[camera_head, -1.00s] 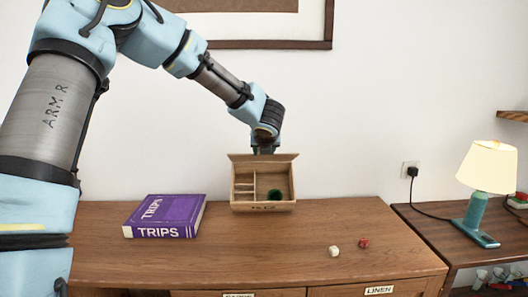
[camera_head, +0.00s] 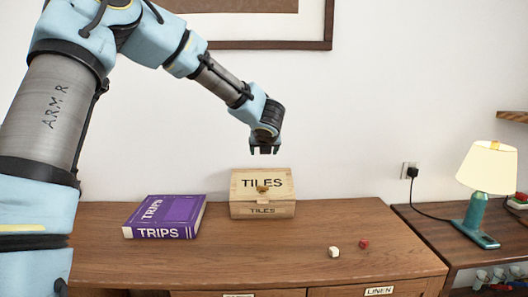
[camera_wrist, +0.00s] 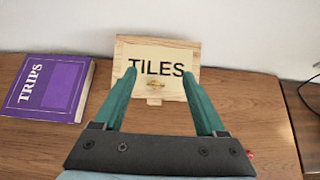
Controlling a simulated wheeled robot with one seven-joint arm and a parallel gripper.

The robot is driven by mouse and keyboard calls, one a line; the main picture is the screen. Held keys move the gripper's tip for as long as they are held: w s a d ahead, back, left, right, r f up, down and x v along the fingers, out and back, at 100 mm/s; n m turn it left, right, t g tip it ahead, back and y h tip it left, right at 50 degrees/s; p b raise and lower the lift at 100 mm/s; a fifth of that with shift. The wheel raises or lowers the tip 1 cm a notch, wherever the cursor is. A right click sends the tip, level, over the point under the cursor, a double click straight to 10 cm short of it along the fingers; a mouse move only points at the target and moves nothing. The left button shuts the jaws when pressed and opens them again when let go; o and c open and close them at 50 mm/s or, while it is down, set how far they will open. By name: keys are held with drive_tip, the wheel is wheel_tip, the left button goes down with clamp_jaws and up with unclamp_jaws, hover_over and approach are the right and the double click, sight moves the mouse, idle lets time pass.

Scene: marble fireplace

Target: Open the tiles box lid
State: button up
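The tiles box (camera_head: 262,210) is a pale wooden box near the back of the dresser, against the wall. Its lid (camera_head: 243,183) is down and shut, with TILES in black and a small brass-coloured knob (camera_head: 263,189) near the front; the inside is hidden. In the wrist view the lid (camera_wrist: 156,60) and knob (camera_wrist: 155,86) lie straight ahead. My gripper (camera_head: 265,151) hangs above and behind the lid, clear of it. In the wrist view its two green fingers (camera_wrist: 160,75) are spread wide with nothing between them.
A purple TRIPS book (camera_head: 165,217) lies left of the box. A white die (camera_head: 334,252) and a red die (camera_head: 364,244) lie at the front right. A lamp (camera_head: 482,190) stands on the side table at right. The dresser top (camera_head: 230,255) before the box is clear.

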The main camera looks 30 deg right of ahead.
drive_tip(key=shift+o, duration=0.3)
drive_tip(key=b+v, duration=0.2)
drive_tip(key=v, duration=0.8)
drive_tip(key=shift+s+r, duration=0.2)
drive_tip(key=shift+s, duration=0.1)
drive_tip(key=shift+a, duration=0.15)
